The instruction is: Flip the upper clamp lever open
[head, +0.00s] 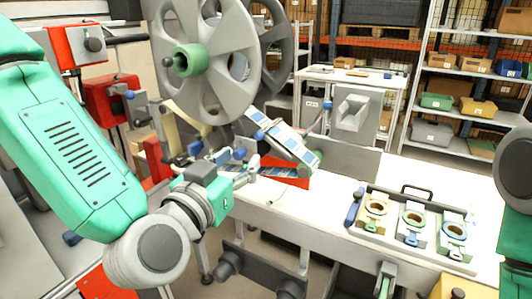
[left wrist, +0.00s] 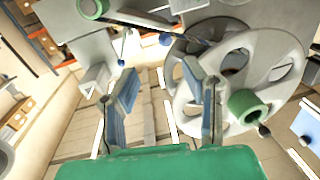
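My left gripper (head: 240,166) is in front of the machine, below the large grey reel (head: 204,60). In the left wrist view its two blue-padded fingers (left wrist: 163,98) stand wide apart with nothing between them. Small levers with blue ends show on the machine. One lever (head: 259,135) is just above and right of the gripper beside a blue-striped guide, and another (head: 327,105) is farther right. In the left wrist view a blue lever knob (left wrist: 165,40) appears beyond the fingers, apart from them. I cannot tell which is the upper clamp lever. My right gripper is out of view.
The grey reel with its green hub (left wrist: 247,105) stands close beside the fingers in the left wrist view. A tray (head: 415,226) with several ring-shaped parts sits on the white table to the right. Shelves (head: 460,70) with bins stand at the back. Red boxes (head: 110,98) are at left.

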